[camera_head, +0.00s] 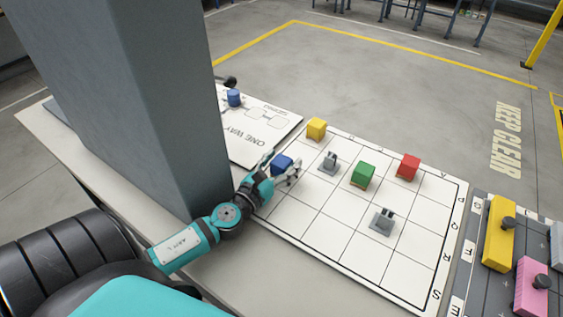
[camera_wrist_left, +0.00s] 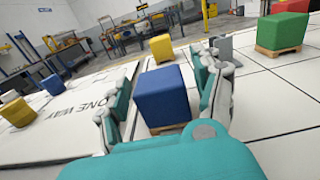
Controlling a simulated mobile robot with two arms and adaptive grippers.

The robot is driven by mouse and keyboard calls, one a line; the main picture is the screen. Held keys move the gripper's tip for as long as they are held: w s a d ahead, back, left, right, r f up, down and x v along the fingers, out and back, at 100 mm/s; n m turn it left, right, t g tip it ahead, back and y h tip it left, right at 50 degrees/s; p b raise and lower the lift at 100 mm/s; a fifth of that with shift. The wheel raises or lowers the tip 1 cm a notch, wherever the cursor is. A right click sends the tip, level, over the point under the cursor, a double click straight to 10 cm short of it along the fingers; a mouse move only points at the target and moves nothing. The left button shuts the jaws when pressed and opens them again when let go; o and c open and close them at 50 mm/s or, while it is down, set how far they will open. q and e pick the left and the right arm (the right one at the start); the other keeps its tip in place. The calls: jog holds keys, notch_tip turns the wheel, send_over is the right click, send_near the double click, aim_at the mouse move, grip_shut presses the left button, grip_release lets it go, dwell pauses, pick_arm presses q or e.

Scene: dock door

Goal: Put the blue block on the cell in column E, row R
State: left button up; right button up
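The blue block (camera_head: 281,163) stands on the white grid board (camera_head: 319,238), near its left edge. In the left wrist view the blue block (camera_wrist_left: 162,96) is upright on a small wooden base. My left gripper (camera_head: 283,172) is open, with one finger on each side of the block; in the left wrist view its fingers (camera_wrist_left: 165,98) stand apart and I cannot tell whether either touches it. Letters run along the board's edges; R shows on the right edge, but I cannot make out E clearly. My right gripper is not in view.
On the board stand a yellow block (camera_head: 316,128), a green block (camera_head: 363,175), a red block (camera_head: 407,166) and two grey fixtures (camera_head: 329,162) (camera_head: 382,221). A thick grey column (camera_head: 130,100) rises on the left. The board's front cells are clear.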

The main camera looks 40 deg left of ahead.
pick_arm(q)
jog(key=shift+r, duration=0.3)
jog(key=s+b, duration=0.1)
jog(key=s, duration=0.2)
jog(key=s+b, duration=0.1)
jog(key=s, duration=0.3)
jog(key=s+b, duration=0.1)
jog(key=s, duration=0.3)
jog(key=shift+d+f+b, duration=0.3)
jog(key=shift+b, duration=0.05)
jog(key=shift+s, duration=0.3)
jog(key=shift+s+r, duration=0.2)
